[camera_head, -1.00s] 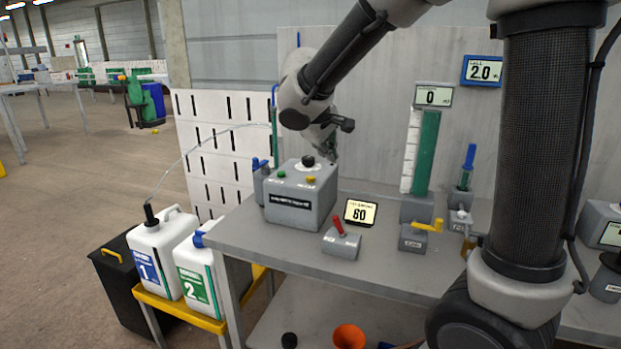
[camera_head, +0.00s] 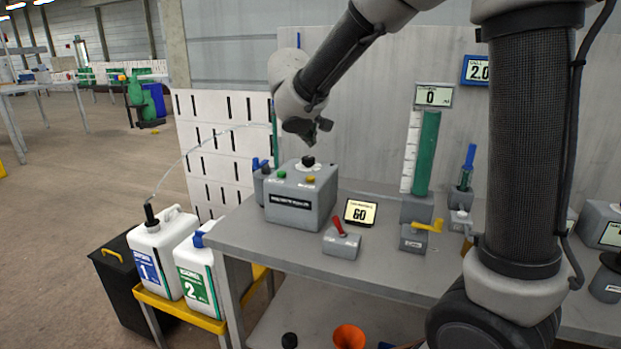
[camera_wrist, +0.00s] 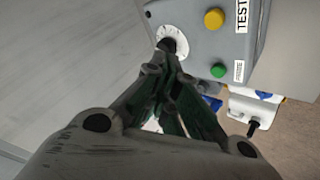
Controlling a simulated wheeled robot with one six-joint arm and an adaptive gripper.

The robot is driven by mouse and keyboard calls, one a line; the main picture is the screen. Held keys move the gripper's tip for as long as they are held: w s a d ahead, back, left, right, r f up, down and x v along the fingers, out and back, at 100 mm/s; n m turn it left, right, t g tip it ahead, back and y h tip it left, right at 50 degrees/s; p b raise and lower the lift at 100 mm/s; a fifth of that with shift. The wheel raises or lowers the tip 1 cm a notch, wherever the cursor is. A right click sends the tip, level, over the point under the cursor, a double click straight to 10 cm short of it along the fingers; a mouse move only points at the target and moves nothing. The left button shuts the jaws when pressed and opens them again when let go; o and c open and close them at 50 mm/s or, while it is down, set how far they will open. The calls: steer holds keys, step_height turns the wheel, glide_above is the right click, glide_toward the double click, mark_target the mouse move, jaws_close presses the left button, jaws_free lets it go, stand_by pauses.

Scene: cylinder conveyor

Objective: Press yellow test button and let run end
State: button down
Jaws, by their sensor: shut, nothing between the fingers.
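The yellow test button (camera_head: 310,179) is on top of a grey control box (camera_head: 290,208). It also shows in the wrist view (camera_wrist: 214,19), beside the label "TEST". A green button (camera_head: 281,173) and a black knob (camera_head: 308,160) on a white dial share the box top. My gripper (camera_head: 314,148) is shut and empty, above the back of the box near the knob. In the wrist view its fingertips (camera_wrist: 168,72) appear close to the knob, and the yellow button lies up and right of them. I cannot tell whether the fingers touch the knob.
In front of the box, a small display (camera_head: 361,212) reads 60 and a red-handled switch (camera_head: 340,242) stands on the grey bench (camera_head: 285,266). A tall green column (camera_head: 427,155) with a display reading 0 stands to the right. Two white canisters (camera_head: 160,252) stand at lower left.

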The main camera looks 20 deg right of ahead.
step_height(320, 180, down, 7)
steer(key=shift+f, duration=0.15)
steer(key=shift+f, duration=0.1)
stand_by(1.6)
steer(key=shift+f, duration=0.3)
steer(key=shift+f, duration=0.5)
stand_by(0.6)
stand_by(0.3)
steer(key=shift+r, duration=0.95)
steer(key=shift+r, duration=2.5)
